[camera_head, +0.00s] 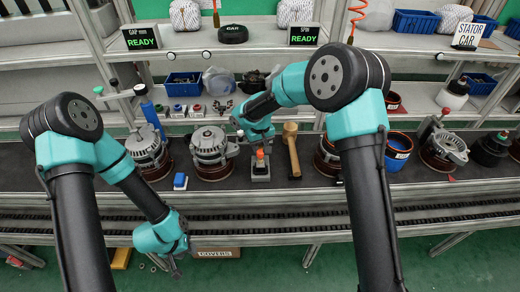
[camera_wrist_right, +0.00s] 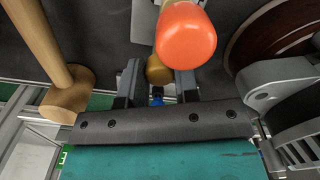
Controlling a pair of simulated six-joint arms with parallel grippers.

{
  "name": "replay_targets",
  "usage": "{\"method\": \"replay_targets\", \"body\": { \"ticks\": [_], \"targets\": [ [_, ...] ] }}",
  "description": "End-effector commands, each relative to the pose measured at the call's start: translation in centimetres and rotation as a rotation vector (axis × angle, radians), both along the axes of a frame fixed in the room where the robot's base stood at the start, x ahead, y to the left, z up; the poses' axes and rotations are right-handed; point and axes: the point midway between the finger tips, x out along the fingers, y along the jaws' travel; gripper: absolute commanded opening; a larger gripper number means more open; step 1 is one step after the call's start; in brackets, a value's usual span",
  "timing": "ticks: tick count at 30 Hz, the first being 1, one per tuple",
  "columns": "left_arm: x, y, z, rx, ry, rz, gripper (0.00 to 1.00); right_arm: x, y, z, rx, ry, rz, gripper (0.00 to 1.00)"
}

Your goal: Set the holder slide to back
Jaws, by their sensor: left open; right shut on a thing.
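The holder (camera_head: 260,177) is a small grey fixture with an orange knob (camera_head: 260,154), standing on the dark bench between an alternator and a wooden mallet. In the right wrist view the orange knob (camera_wrist_right: 185,38) is large and close, just beyond my right gripper (camera_wrist_right: 157,82). A brass-coloured piece (camera_wrist_right: 158,70), apparently part of the holder slide, lies between the two fingers, which are shut on it. The slide's exact position is largely hidden by the gripper and knob. My left gripper (camera_head: 173,266) is open and empty, low in front of the bench edge.
The wooden mallet (camera_head: 291,150) stands close right of the holder. An alternator (camera_head: 210,150) is close on its left, and another (camera_head: 148,150) further left. A small blue block (camera_head: 180,181) lies near the front edge. Blue bins (camera_head: 183,84) stand behind.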

Motion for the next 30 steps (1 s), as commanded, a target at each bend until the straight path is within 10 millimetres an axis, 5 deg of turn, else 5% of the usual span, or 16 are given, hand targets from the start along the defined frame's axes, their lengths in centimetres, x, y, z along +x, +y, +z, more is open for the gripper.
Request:
{"method": "replay_targets", "body": {
  "ticks": [9, 10, 18, 30],
  "targets": [
    [0.0, 0.0, 0.0, 0.0, 0.0, 0.0, 0.43, 0.63, -0.07, 0.06, 0.002, -0.006, -0.001, 0.0],
    [0.0, 0.0, 0.0, 0.0, 0.0, 0.0, 0.43, 0.65, -0.07, 0.07, 0.002, -0.007, -0.001, 0.3],
    [0.0, 0.0, 0.0, 0.0, 0.0, 0.0, 0.43, 0.51, -0.04, 0.03, 0.001, -0.003, 0.0, 0.55],
    [0.0, 0.0, 0.0, 0.0, 0.0, 0.0, 0.43, 0.49, 0.0, 0.84, 0.001, -0.003, 0.001, 0.55]
  ]
}}
